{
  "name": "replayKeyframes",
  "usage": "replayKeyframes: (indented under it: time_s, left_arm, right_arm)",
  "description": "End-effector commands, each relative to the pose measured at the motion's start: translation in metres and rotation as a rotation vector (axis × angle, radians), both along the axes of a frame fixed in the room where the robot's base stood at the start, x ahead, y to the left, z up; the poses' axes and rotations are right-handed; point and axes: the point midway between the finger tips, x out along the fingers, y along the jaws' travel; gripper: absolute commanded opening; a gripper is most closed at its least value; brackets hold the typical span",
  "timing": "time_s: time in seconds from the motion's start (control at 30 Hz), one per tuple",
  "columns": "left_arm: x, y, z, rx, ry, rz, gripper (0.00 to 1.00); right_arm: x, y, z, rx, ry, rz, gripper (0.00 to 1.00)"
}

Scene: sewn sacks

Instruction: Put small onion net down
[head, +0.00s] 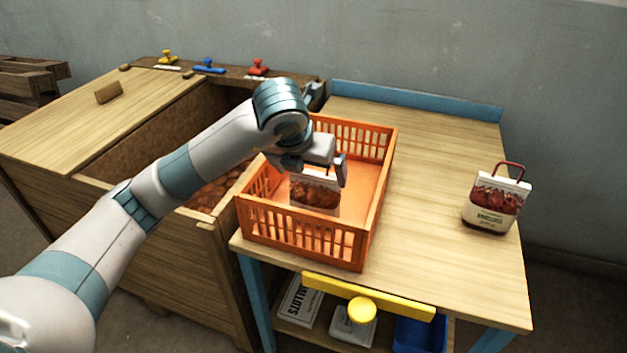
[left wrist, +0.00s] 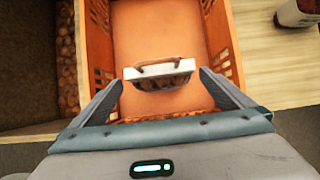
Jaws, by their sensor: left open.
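The small onion net (head: 315,192), with a white header band and brown onions showing, is upright inside the orange crate (head: 376,213). In the left wrist view the net (left wrist: 160,75) shows from above, with its brown handle over the white band, between and ahead of the fingers. My left gripper (head: 322,170) is over the crate, right at the top of the net. In the left wrist view my left gripper (left wrist: 160,95) has its fingers wide apart, with a gap on both sides of the net. My right gripper is not in view.
A shallots bag (head: 495,203) with a red handle stands on the right of the table (head: 440,200). A wooden bin of onions (head: 205,197) adjoins the crate on the left. Stamps (head: 257,67) stand on its back ledge. The table between crate and bag is clear.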

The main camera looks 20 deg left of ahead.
Motion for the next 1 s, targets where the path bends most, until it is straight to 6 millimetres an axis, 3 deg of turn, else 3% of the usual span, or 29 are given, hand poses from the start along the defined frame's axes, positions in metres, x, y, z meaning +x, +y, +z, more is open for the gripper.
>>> replayKeyframes:
  time_s: [0.2,0.33,0.67,1.0]
  left_arm:
    - [-0.017,0.001,0.032,0.001,-0.004,0.000,1.00]
    - [-0.023,0.001,0.042,0.001,-0.002,0.001,1.00]
    - [-0.026,0.001,0.046,0.001,0.000,0.000,1.00]
    - [-0.026,0.001,0.046,0.001,0.000,0.000,1.00]
  right_arm:
    - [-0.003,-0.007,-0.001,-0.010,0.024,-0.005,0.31]
    - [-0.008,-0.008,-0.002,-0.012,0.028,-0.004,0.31]
    - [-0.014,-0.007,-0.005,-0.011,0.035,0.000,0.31]
    - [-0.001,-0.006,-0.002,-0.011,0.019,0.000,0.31]
